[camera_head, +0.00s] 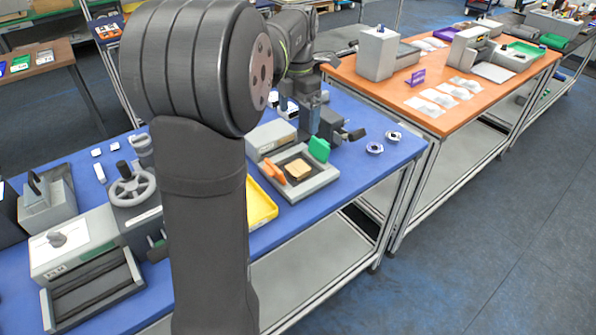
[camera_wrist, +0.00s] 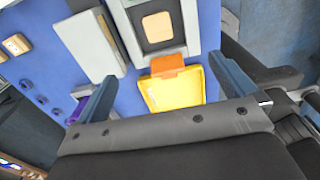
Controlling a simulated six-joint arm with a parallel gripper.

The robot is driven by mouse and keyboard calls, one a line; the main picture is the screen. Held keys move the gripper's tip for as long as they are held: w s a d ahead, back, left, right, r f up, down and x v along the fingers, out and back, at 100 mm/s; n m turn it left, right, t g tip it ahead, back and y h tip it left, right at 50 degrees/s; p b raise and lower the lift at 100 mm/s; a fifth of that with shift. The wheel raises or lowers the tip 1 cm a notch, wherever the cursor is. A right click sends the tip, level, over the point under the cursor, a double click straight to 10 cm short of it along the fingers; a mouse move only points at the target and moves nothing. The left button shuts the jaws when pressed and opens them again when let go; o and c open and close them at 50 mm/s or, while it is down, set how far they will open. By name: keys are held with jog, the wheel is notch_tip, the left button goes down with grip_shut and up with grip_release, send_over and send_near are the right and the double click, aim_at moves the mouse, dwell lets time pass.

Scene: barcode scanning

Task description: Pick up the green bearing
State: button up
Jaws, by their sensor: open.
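No bearing that I can clearly call green shows in either view. Two small pale rings with dark centres lie near the right end of the blue table in the head view, the near ring (camera_head: 375,148) and the far ring (camera_head: 393,136); they look like bearings. My gripper (camera_head: 312,120) is above the back of the blue table, partly hidden by my arm.
A grey fixture (camera_head: 318,180) with a tan square, a green flap (camera_head: 319,150) and an orange flap (camera_head: 273,171) stands below my gripper. A yellow tray (camera_head: 262,205) is beside it. A handwheel device (camera_head: 132,186) and grey machines stand left. An orange table (camera_head: 420,75) is beyond.

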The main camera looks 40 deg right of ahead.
dwell(0.4)
jog(key=c, duration=0.6)
jog(key=m+h, duration=0.2)
jog(key=h, duration=0.1)
send_over(297, 168)
jog(key=a, duration=0.2)
jog(key=shift+g, duration=0.3)
jog(key=f, duration=1.2)
jog(key=shift+w+a+f, duration=0.1)
jog(key=shift+w+f, duration=0.1)
jog(key=shift+w, duration=0.1)
jog(key=shift+s+x, duration=0.2)
jog(key=shift+x, duration=2.5)
